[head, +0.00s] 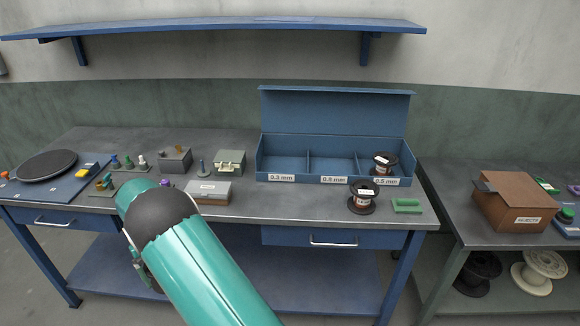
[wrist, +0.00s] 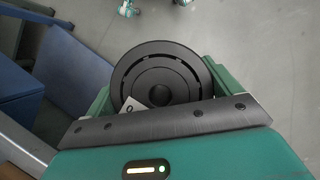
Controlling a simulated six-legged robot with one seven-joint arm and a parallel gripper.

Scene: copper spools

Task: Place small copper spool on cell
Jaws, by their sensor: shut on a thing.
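In the wrist view my gripper (wrist: 158,88) is shut on a spool (wrist: 185,55), seen end-on as a round black flange with a white label at its edge. Its copper winding is hidden. The spool is over grey floor, beside blue bench parts. In the head view my teal arm hides most of the gripper and the held spool. A blue box (head: 318,142) on the bench has three cells, labelled 0.3 mm, 0.8 mm and 0.5 mm from left to right. The left cell (head: 284,160) and middle cell (head: 333,162) look empty. One copper spool (head: 383,163) is in the right cell.
Another copper spool (head: 362,197) stands before the box's right cell, next to a green handle-like block (head: 407,205). Small boxes and tools fill the bench's left part. A brown reject box (head: 515,201) is on the right bench. A shelf (head: 215,28) hangs above.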

